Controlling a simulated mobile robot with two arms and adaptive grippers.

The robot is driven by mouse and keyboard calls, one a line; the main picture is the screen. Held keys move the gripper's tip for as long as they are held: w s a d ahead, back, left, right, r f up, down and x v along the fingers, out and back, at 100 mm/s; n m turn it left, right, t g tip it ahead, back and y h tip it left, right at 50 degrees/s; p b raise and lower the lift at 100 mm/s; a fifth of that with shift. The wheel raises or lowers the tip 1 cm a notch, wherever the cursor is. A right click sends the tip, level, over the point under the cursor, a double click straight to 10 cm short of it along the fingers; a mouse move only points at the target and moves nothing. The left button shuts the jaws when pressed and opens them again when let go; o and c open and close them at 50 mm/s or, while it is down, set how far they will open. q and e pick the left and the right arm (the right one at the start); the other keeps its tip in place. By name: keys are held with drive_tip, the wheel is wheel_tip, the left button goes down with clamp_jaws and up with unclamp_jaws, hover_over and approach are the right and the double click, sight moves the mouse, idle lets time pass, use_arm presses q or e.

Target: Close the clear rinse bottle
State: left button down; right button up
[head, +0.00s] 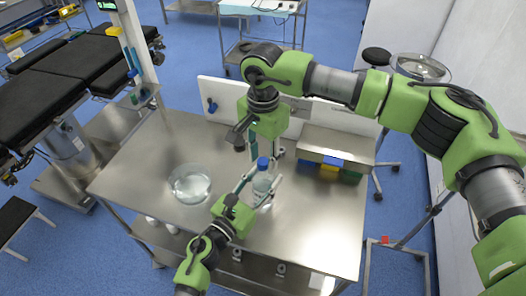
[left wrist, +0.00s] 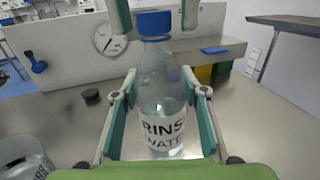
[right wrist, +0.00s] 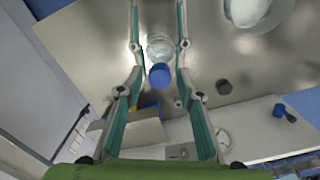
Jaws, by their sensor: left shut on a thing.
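The clear rinse bottle (head: 262,186) stands upright on the steel table, with its "RINS… WATE…" label facing the left wrist camera (left wrist: 160,128). A blue cap (left wrist: 154,23) sits on top of its neck; I cannot tell how tightly. My left gripper (left wrist: 158,88) is shut on the bottle's body, one finger on each side. My right gripper (head: 262,152) is above the bottle, pointing down. Its fingers stand apart on both sides of the cap, with gaps visible. In the right wrist view the cap (right wrist: 159,76) shows between these fingers.
A clear round bowl (head: 190,184) stands left of the bottle. A small dark disc (right wrist: 224,87) lies on the table. Behind are a white panel (head: 225,95) and a steel box (head: 340,144) with coloured bins. The table's left part (head: 130,170) is clear.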

drive_tip(key=shift+c, duration=0.4)
clamp_jaws()
drive_tip(key=m, duration=0.5)
drive_tip(key=shift+m, duration=0.3)
drive_tip(key=m, duration=1.8)
drive_tip(key=shift+m, duration=0.4)
drive_tip(key=shift+o, duration=1.1)
unclamp_jaws()
